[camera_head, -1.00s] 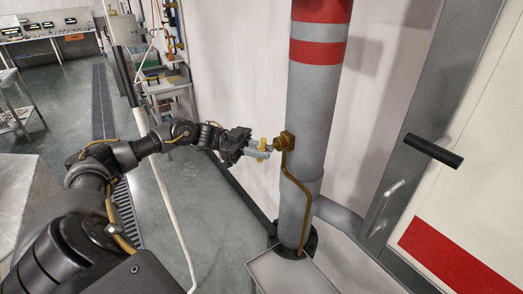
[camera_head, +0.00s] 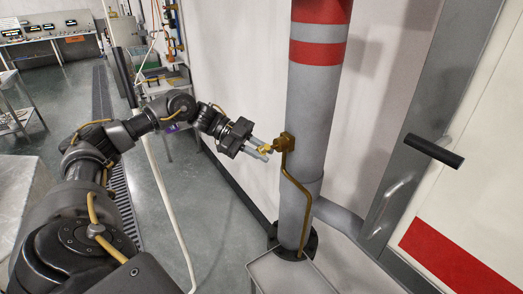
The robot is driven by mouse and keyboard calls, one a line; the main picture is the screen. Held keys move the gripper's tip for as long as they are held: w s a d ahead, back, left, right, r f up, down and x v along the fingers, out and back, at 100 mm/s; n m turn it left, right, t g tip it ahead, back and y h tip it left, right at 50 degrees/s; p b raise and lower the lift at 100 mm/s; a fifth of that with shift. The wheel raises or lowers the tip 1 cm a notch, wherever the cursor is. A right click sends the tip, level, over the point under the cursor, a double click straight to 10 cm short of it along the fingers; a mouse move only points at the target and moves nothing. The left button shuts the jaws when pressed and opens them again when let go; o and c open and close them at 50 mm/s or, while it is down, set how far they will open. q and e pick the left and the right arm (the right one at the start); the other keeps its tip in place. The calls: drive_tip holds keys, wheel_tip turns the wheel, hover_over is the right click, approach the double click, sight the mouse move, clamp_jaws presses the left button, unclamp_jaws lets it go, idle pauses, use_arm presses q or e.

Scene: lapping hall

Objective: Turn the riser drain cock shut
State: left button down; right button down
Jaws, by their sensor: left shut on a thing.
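The riser (camera_head: 308,120) is a thick grey upright pipe with red bands near its top. The brass drain cock (camera_head: 284,143) sits on the riser's left side, with a thin brass drain pipe (camera_head: 297,193) running down from it. My left gripper (camera_head: 263,150) comes in from the left and is shut on the cock's small brass handle (camera_head: 265,149). Its fingers partly hide the handle, so its exact angle is hard to tell. My right gripper is not in view.
A grey box or tray (camera_head: 291,272) stands at the riser's foot. A door with a black lever handle (camera_head: 434,151) is on the right. A pale thin pole (camera_head: 165,190) stands behind my left arm. Open floor lies at left.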

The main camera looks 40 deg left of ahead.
use_arm(q)
drive_tip(key=y+p, duration=0.1)
drive_tip(key=m+y+p, duration=0.1)
drive_tip(key=y, duration=0.1)
drive_tip(key=m+y+p, duration=0.1)
drive_tip(key=p, duration=0.1)
drive_tip(key=shift+d+r+y, duration=0.1)
drive_tip(key=shift+r+y, duration=0.15)
drive_tip(key=shift+y, duration=0.15)
drive_tip(key=shift+f+m+t+y+p, duration=0.2)
drive_tip(key=shift+m+t+y+p, duration=0.4)
drive_tip(key=shift+y+p, duration=1.05)
drive_tip(key=shift+y, duration=0.25)
drive_tip(key=c, duration=1.4)
unclamp_jaws()
